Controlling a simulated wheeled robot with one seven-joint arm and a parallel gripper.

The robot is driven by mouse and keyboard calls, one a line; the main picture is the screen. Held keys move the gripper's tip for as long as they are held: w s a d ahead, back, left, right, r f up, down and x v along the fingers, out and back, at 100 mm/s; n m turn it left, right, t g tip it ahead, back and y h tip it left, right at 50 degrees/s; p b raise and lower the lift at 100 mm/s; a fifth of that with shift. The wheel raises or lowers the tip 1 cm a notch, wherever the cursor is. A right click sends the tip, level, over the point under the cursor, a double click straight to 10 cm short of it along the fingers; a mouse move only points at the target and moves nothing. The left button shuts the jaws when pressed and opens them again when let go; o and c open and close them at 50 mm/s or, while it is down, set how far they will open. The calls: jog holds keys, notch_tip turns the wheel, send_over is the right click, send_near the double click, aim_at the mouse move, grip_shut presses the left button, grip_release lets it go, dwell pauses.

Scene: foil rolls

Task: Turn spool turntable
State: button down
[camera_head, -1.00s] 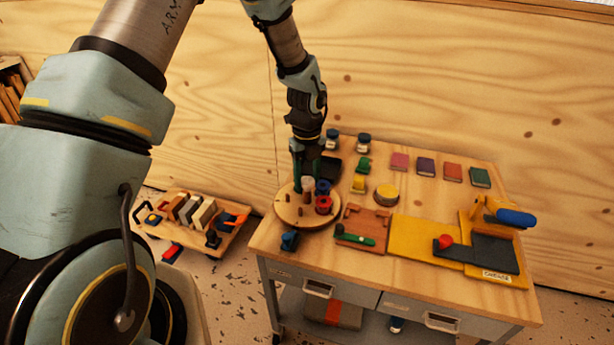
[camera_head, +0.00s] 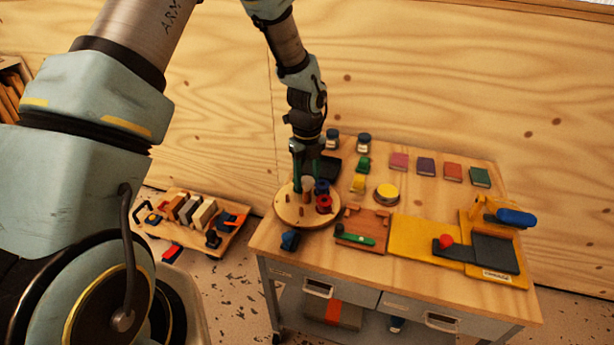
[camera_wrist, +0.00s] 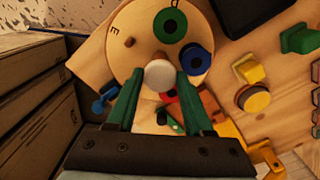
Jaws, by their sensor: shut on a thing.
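The spool turntable is a round light-wood disc (camera_head: 288,213) at the left end of the workbench. It also fills the upper middle of the wrist view (camera_wrist: 120,50). A pale upright knob (camera_wrist: 159,75) stands on it. My gripper (camera_wrist: 160,82) has its green fingers on both sides of this knob, shut on it. A blue spool (camera_head: 322,186) and a red spool (camera_head: 323,204) stand on the disc's right side. A green spool (camera_wrist: 170,26) shows on the disc in the wrist view. Fingers partly hide the red spool there. Short wooden pegs also stand on the disc.
A dark blue piece (camera_head: 290,240) lies by the disc's front edge. A wooden tray with a green tool (camera_head: 355,239) is close on the right, then a yellow board (camera_head: 410,236). A black tray (camera_head: 329,167) and jars (camera_head: 333,140) are behind. Bare benchtop lies front right.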

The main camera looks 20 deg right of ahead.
jog(key=shift+n, duration=0.3)
jog(key=shift+n+b, duration=0.7)
jog(key=shift+n, duration=2.5)
jog(key=shift+n+b, duration=0.65)
jog(key=shift+n, duration=2.75)
jog(key=shift+c, duration=1.4)
grip_release()
notch_tip(320, 180, up, 11)
jog(key=b, duration=0.2)
